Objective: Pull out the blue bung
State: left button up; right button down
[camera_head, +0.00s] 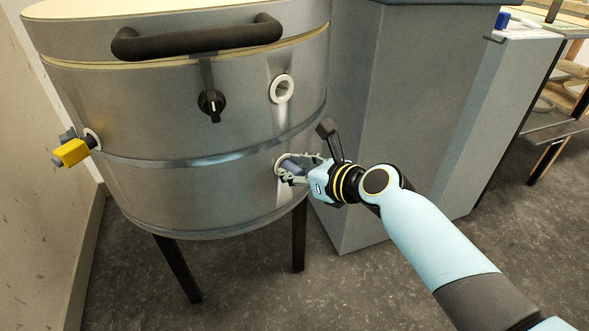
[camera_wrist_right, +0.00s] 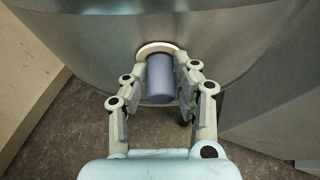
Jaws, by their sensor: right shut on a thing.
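The blue bung (camera_wrist_right: 160,80) is a dull blue cylinder sticking out of a pale ring in the metal drum's wall. It also shows in the head view (camera_head: 291,166), low on the right side of the drum (camera_head: 180,190), partly covered by my fingers. My right gripper (camera_wrist_right: 162,82) is shut on the bung, one finger on each side; it shows in the head view too (camera_head: 293,168). The bung's inner end is hidden, so I cannot tell how deep it sits. My left gripper is not in view.
The drum stands on dark legs. A grey cabinet (camera_head: 395,110) stands close on the right.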

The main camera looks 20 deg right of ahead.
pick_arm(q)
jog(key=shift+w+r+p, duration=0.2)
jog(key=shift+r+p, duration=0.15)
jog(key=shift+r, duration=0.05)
pick_arm(e)
jog(key=shift+s+d, duration=0.25)
jog(key=shift+s, duration=0.3)
jog(key=shift+s, duration=0.1)
pick_arm(q)
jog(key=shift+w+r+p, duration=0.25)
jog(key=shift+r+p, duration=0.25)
jog(key=shift+p, duration=0.05)
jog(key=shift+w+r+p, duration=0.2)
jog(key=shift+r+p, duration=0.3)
pick_arm(e)
jog(key=s+d, duration=0.4)
jog(key=s, duration=0.4)
jog(key=shift+s, duration=0.4)
